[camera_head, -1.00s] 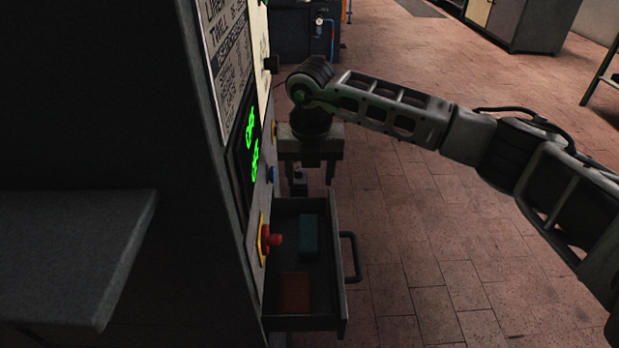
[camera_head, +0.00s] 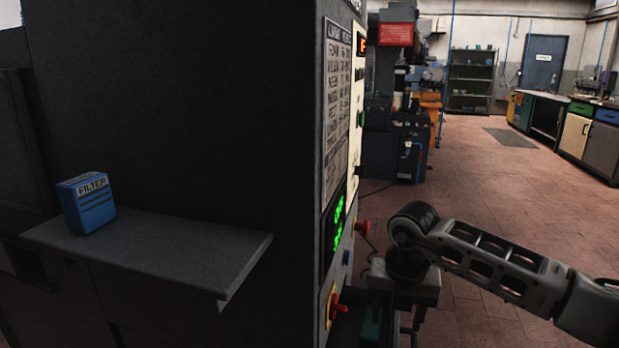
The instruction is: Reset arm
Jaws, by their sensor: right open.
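My right arm comes in from the right at the lower edge, and its gripper (camera_head: 396,312) points down beside the dark machine (camera_head: 180,130). The gripper is open. Its fingertips are low in the picture and partly hard to make out. Below and left of it is part of the open drawer (camera_head: 348,322), with a dark teal block (camera_head: 372,322) in it. The rest of the drawer is cut off by the lower edge. My left gripper is not in view.
A blue filter box (camera_head: 88,203) stands on a grey shelf (camera_head: 190,250) at left. The machine's panel holds a red emergency button (camera_head: 338,309) and another red knob (camera_head: 362,226) close to my right arm. Open tiled floor (camera_head: 490,180) lies behind.

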